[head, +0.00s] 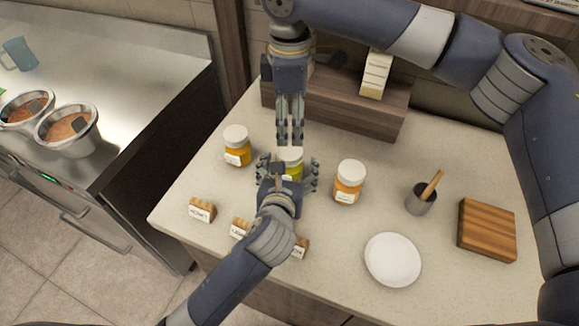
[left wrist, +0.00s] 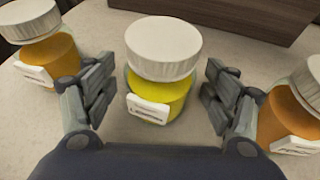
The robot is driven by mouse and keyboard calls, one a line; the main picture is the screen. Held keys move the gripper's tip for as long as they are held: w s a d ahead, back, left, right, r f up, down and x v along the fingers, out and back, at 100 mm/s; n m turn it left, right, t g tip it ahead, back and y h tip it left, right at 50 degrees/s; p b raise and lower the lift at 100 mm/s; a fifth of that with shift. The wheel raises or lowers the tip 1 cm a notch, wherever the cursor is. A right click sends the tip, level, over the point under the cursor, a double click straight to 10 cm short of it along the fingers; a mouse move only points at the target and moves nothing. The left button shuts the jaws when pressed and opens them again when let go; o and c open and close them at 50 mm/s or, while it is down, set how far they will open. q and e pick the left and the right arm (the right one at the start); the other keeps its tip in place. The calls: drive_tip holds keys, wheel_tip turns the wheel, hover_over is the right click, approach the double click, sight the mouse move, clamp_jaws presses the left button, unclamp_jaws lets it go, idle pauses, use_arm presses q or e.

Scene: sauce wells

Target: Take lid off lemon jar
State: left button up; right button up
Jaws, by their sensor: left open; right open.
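The lemon jar, yellow with a white lid (head: 290,155), stands upright on the counter between two other jars. My right gripper (head: 290,133) is open, points down and is just behind the jar in the head view, empty.
Amber jars with white lids stand left (head: 238,147) and right (head: 349,183). Wooden label blocks (head: 202,209) sit along the front. A white plate (head: 393,259), dark cup (head: 419,200) and wooden board (head: 487,230) are at right. A wooden riser (head: 335,104) stands behind.

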use_arm(q)
drive_tip(key=shift+w+f, duration=0.25)
drive_tip(key=shift+w, duration=0.35)
